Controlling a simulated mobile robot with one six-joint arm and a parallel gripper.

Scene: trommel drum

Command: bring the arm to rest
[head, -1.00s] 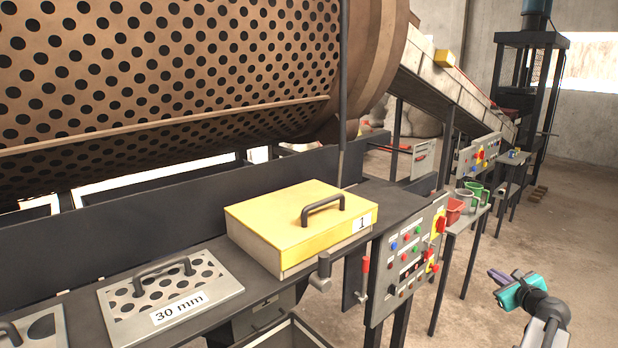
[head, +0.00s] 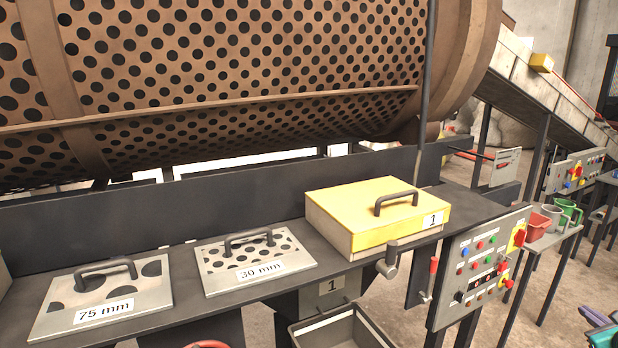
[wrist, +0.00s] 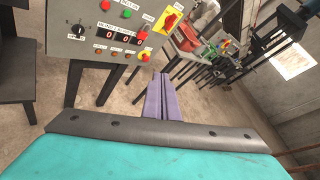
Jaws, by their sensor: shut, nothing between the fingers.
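My gripper (head: 594,318) shows only in part at the lower right edge of the head view, with purple fingers and a teal body. In the wrist view its two purple fingers (wrist: 158,97) lie together, shut and empty, pointing away over the concrete floor. It touches nothing that I can see. The rest of my arm is out of the head view.
A control panel (head: 483,262) stands left of my gripper. A bench carries a yellow box (head: 350,207) marked 1 and two screen plates, 30 mm (head: 247,262) and 75 mm (head: 60,308). A red bin (head: 538,226) and mugs sit on a small stand.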

